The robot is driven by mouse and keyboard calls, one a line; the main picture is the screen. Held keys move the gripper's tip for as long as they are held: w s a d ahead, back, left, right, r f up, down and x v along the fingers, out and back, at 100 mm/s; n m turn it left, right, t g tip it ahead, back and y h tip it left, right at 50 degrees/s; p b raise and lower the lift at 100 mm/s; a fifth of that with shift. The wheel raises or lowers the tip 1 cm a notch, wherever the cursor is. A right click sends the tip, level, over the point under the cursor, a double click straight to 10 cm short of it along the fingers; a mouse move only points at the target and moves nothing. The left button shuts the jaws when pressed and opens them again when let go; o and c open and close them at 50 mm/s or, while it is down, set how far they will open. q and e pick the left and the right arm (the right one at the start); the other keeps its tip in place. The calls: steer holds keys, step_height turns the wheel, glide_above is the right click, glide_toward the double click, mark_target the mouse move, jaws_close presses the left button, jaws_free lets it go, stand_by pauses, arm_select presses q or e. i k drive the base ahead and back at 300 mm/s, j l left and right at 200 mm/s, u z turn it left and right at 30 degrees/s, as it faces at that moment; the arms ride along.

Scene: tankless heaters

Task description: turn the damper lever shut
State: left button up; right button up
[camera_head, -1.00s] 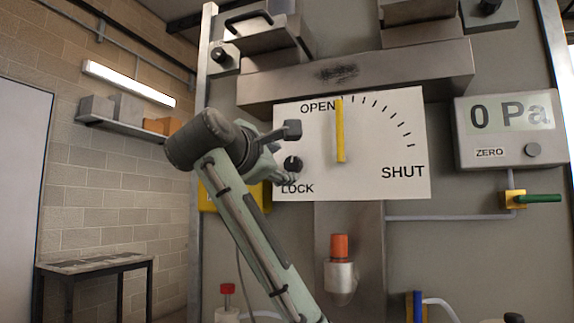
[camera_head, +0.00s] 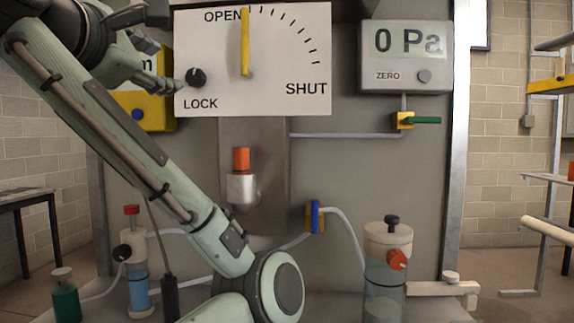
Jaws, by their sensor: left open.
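The yellow damper lever (camera_head: 245,42) stands upright on a white plate (camera_head: 270,98), its upper end by the word OPEN. The word SHUT is at the plate's lower right. A black LOCK knob (camera_head: 196,77) sits at the plate's left. My left gripper (camera_head: 168,48) is open at the plate's left edge. Its lower finger reaches close to the LOCK knob; I cannot tell if they touch. The gripper is apart from the lever, and nothing shows between its fingers. My right gripper is not in view.
A pressure display (camera_head: 404,55) reading 0 Pa is at the right, above a green-handled valve (camera_head: 425,120). An orange-capped fitting (camera_head: 241,160) sits below the plate. A yellow box (camera_head: 150,113) is partly behind my left arm. Bottles and a clear canister (camera_head: 388,245) stand below.

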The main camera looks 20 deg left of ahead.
mark_target(245, 13)
steer(key=k+l, duration=0.2)
steer(key=k, duration=0.3)
steer(key=k+l, duration=0.15)
steer(key=k, duration=0.3)
